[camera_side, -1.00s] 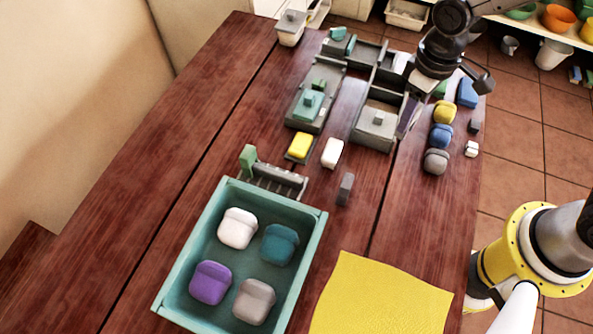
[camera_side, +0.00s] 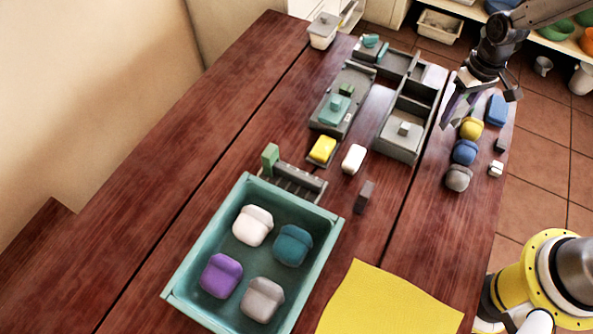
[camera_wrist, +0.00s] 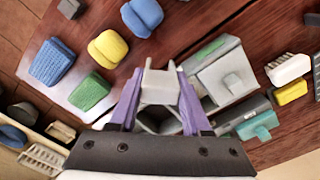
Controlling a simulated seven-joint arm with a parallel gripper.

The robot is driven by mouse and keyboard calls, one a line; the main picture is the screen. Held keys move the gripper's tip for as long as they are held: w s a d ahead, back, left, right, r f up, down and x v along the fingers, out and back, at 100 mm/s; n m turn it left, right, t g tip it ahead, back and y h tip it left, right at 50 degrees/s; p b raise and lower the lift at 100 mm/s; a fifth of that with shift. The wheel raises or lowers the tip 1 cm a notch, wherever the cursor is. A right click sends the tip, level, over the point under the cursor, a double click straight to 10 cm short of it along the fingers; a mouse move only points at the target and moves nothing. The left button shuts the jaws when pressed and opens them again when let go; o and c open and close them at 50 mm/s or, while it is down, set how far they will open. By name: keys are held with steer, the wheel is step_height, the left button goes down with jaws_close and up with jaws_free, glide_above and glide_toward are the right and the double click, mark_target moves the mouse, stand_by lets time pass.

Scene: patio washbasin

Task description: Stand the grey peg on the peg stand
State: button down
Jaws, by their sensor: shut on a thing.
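The grey peg (camera_side: 364,196) is a small dark grey block on the table, right of the teal tray and away from my gripper. The peg stand (camera_side: 292,182) is a low grey slotted rack behind the tray, with a green peg (camera_side: 270,158) upright at its left end. My gripper (camera_side: 452,108) is over the right side of the table, beside the grey organizer. In the wrist view, its purple fingers (camera_wrist: 157,72) are shut on a pale grey-white piece (camera_wrist: 160,88). I cannot tell what this piece is; its lower part is hidden.
The teal tray (camera_side: 190,250) holds several rounded blocks. The grey organizer (camera_side: 401,148) stands at the back, with a yellow block (camera_side: 321,149) and a white block (camera_side: 354,158) before it. Yellow, blue and grey blocks line the right edge. A yellow cloth (camera_side: 390,300) lies in front.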

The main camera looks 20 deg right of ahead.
steer(key=shift+s, duration=0.25)
steer(key=w+r, duration=0.2)
step_height(320, 180, up, 7)
steer(key=n, duration=0.9)
glide_above(304, 177)
steer(key=shift+f, duration=6.7)
